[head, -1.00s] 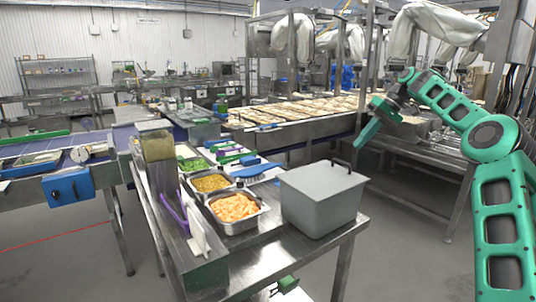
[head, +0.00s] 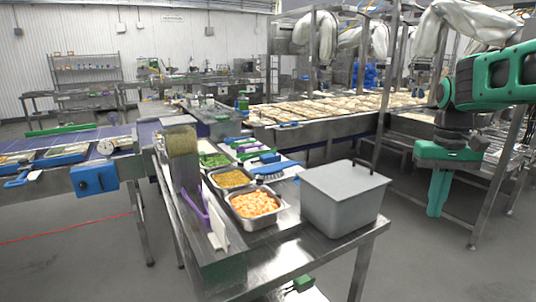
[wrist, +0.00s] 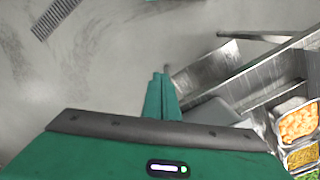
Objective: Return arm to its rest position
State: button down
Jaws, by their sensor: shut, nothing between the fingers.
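My gripper (head: 437,193) hangs at the right of the head view, pointing down over the floor, to the right of the table and the grey lidded box. It is shut and empty. In the wrist view its two green fingers (wrist: 162,98) lie together, with bare grey floor beyond them. My green arm (head: 495,76) reaches in from the right edge; much of it is out of view.
The steel table (head: 285,262) holds a grey lidded box (head: 345,199), a pan of orange food (head: 254,204) and several other pans. A conveyor with food (head: 340,106) runs behind. A blue-belted conveyor (head: 70,165) stands left. The floor right of the table is clear.

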jog(key=s+f+m, duration=0.1)
jog(key=s+f, duration=0.2)
jog(key=s, duration=0.5)
jog(key=s+d+f+m, duration=0.1)
jog(key=s+f, duration=0.3)
jog(key=s, duration=0.4)
jog(key=s+f+m, duration=0.1)
jog(key=s+f, duration=0.2)
jog(key=s, duration=0.6)
jog(key=shift+d+f+m+t, duration=0.25)
jog(key=shift+f+m+t, duration=0.05)
jog(key=shift+f+m, duration=0.1)
